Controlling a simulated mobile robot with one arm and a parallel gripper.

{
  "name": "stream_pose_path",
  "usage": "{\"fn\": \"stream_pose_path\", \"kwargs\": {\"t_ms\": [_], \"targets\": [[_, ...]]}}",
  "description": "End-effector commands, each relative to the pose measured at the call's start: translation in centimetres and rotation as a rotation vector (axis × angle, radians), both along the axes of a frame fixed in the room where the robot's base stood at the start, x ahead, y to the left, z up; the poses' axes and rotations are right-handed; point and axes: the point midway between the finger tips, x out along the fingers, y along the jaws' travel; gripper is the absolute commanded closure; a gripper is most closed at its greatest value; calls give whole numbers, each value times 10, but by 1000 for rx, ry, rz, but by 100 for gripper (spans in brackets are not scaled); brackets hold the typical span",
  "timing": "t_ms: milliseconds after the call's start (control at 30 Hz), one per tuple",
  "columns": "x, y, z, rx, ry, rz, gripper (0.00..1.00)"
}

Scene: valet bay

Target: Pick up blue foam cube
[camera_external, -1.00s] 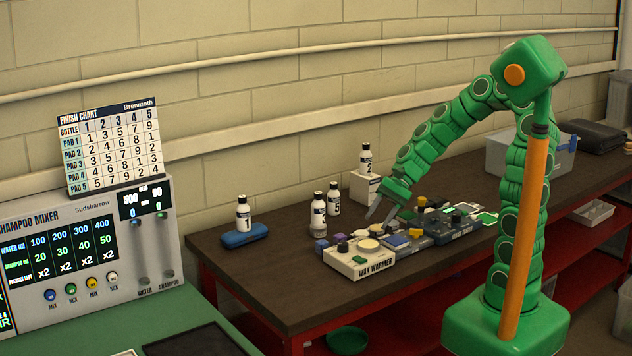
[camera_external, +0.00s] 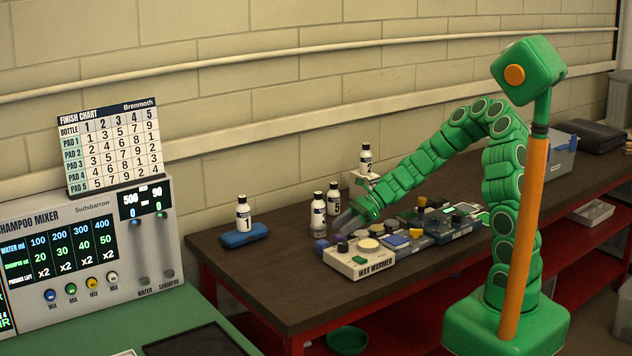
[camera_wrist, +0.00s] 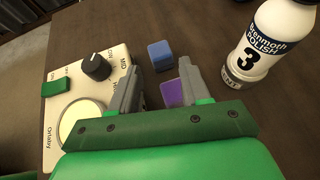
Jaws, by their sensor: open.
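The blue foam cube (camera_wrist: 160,54) lies on the dark table in the wrist view, just beyond my fingertips and between their lines. A purple cube (camera_wrist: 173,93) lies nearer, between my fingers and close to the right one. My gripper (camera_wrist: 160,78) is open, with nothing held. In the external view my gripper (camera_external: 338,226) is low over the table behind the wax warmer (camera_external: 358,264).
The wax warmer (camera_wrist: 62,82) stands close left of my left finger. A polish bottle (camera_wrist: 263,47) numbered 3 stands to the right. In the external view, bottles (camera_external: 318,214) stand near my gripper, and a blue case (camera_external: 244,235) lies to the left.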

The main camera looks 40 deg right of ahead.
Motion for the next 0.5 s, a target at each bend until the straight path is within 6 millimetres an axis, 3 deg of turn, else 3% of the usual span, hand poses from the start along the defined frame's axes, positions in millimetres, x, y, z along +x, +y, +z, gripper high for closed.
{"fn": "stream_pose_path", "kwargs": {"t_ms": [500], "targets": [[4, 32, -18, 0, 0, 2, 53]]}}
